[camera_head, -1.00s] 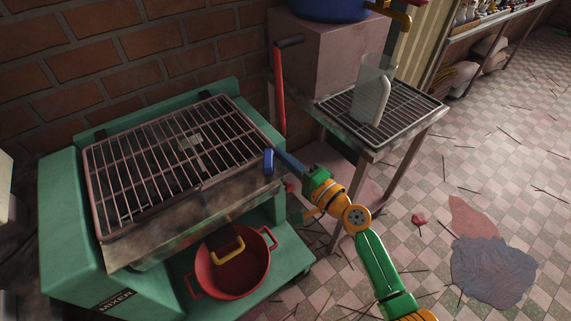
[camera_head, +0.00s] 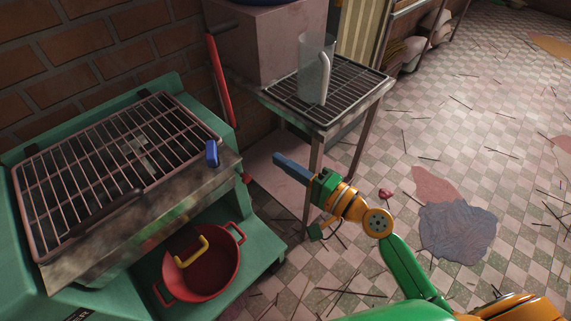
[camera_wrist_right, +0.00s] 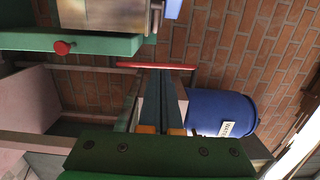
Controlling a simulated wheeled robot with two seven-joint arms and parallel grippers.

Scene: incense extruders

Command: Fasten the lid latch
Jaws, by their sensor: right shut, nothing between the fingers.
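The mixer's lid is a barred metal grate (camera_head: 92,163) lying flat over the top of the green mixer (camera_head: 247,215). A small blue latch (camera_head: 212,153) stands upright at the lid's right front corner. Its blue end also shows at the top edge of the right wrist view (camera_wrist_right: 173,8). Whether it grips the lid is too small to tell. My right gripper (camera_head: 279,163) is shut and empty, to the right of the latch with a clear gap between them. Its fingers also show in the right wrist view (camera_wrist_right: 165,90). My left gripper is out of view.
A red lever (camera_head: 220,85) rises behind the mixer. A racked table (camera_head: 365,92) holds a clear pitcher (camera_head: 312,75). Sticks litter the tiled floor (camera_head: 450,150).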

